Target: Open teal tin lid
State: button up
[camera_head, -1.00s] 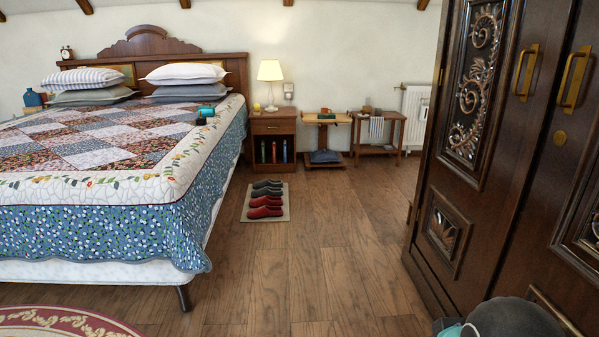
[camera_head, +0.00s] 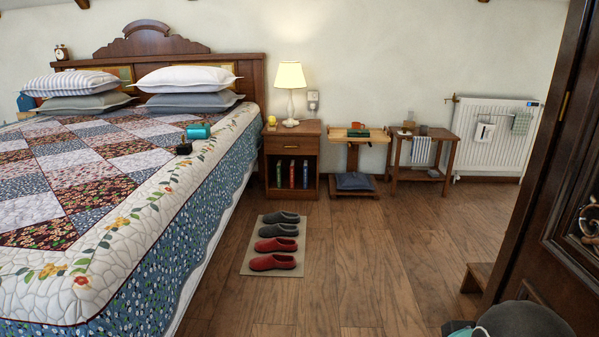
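A teal tin (camera_head: 198,131) rests on the patchwork quilt near the bed's right edge, toward the pillows. It is small in view, and I cannot make out its lid clearly. A small dark object (camera_head: 183,148) lies just in front of it on the quilt. My arm shows only as a rounded grey part at the bottom right, far from the tin. My gripper's fingers are not in view.
The bed (camera_head: 90,240) fills the left side. A mat with slippers (camera_head: 270,262) lies on the floor beside it. A nightstand (camera_head: 291,146) with a lamp (camera_head: 290,77) stands at the bed head. A dark armoire (camera_head: 555,200) stands right. Wooden floor between is clear.

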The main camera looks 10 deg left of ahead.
aim_at(190, 126)
jog(key=u, duration=0.45)
jog(key=i, duration=1.9)
jog(key=u, duration=0.85)
jog(key=i, duration=1.1)
